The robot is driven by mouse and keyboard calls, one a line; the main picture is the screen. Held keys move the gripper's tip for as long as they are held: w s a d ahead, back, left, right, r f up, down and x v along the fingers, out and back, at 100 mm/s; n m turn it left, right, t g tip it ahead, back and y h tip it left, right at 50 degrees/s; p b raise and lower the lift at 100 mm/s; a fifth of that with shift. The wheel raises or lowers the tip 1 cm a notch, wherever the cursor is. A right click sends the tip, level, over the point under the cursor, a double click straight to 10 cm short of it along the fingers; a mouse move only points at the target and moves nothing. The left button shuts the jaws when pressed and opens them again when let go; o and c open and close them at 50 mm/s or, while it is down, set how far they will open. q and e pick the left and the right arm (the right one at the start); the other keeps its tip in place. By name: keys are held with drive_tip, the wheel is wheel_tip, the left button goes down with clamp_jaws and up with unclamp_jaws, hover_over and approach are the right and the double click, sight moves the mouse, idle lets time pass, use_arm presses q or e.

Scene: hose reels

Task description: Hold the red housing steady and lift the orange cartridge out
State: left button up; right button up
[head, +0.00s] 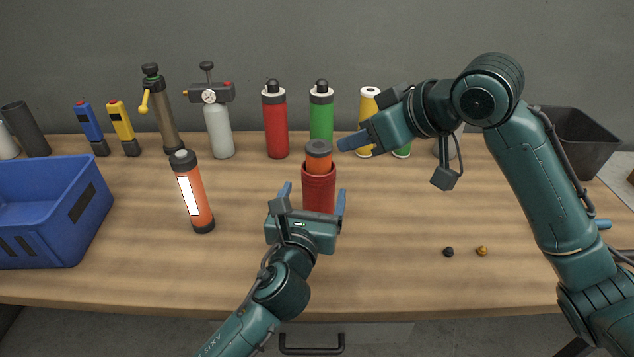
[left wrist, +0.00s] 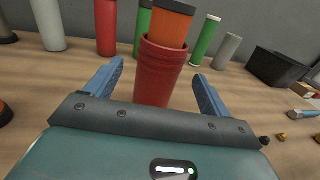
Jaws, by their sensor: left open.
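The red housing (head: 318,193) stands upright on the table. The orange cartridge (head: 319,160) sits in it, its dark cap and upper orange part showing above the rim; its lower part is hidden. My left gripper (head: 313,192) is open at the near side of the housing, with a blue finger to either side. In the left wrist view the housing (left wrist: 160,78) shows between the fingers with gaps on both sides, and the cartridge (left wrist: 168,26) rises above it. My right gripper (head: 345,143) points left beside the cartridge's top; its fingers overlap, so its opening is unclear.
A second orange cylinder (head: 200,208) with a white label stands to the left. A blue crate (head: 50,225) is at far left and a dark bin (head: 575,140) at back right. Several bottles and tools line the back. Two small caps (head: 465,251) lie front right.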

sight(315, 189)
use_arm(q)
drive_tip(key=shift+w+d, duration=0.25)
drive_tip(key=shift+w, duration=0.95)
drive_tip(key=shift+w+d, duration=0.2)
drive_tip(key=shift+w, duration=0.95)
drive_tip(key=shift+c, duration=0.5)
